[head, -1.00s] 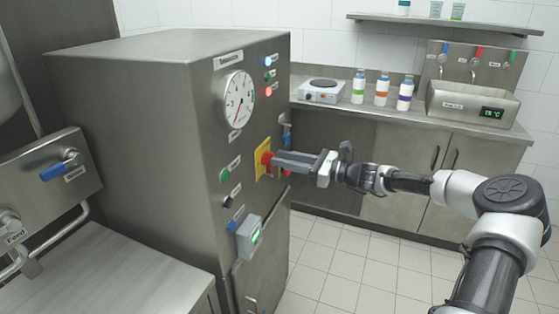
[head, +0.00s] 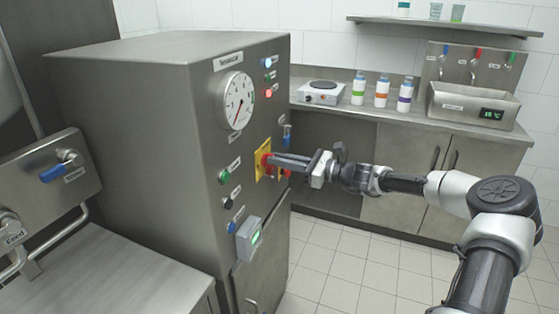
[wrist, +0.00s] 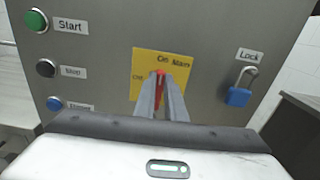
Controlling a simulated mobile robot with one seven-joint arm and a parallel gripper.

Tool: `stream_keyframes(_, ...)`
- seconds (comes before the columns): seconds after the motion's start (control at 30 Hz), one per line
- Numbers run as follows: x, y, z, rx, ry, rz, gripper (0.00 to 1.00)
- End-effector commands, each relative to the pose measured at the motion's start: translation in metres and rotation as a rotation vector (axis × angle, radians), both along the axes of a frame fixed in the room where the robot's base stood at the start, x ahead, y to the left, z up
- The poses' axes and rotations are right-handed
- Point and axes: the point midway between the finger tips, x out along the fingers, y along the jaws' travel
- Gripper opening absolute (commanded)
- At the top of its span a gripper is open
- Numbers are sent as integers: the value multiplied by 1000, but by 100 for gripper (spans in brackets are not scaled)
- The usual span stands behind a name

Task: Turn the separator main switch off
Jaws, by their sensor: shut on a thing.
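The separator main switch is a red rotary handle (head: 264,160) on a yellow plate (head: 257,172), on the front of the steel separator cabinet (head: 140,130). My gripper (head: 272,160) reaches in from the right and is shut on the red handle.
In the wrist view, a blue padlock (wrist: 238,97) hangs right of the plate, and green Start (wrist: 36,21), black Stop (wrist: 46,68) and blue (wrist: 55,103) buttons sit left. A grey box (head: 249,238) juts out below. Floor to the right is clear.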

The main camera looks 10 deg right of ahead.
Motion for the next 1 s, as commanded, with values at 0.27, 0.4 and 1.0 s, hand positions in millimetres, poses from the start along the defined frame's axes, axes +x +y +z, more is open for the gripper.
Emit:
stream_keyframes(0.27,-2,0,-1,-81,-120,0,0)
stream_keyframes(0.4,-3,1,-2,-148,-220,-1,0)
stream_keyframes(1.0,-8,5,-8,-466,-694,0,0)
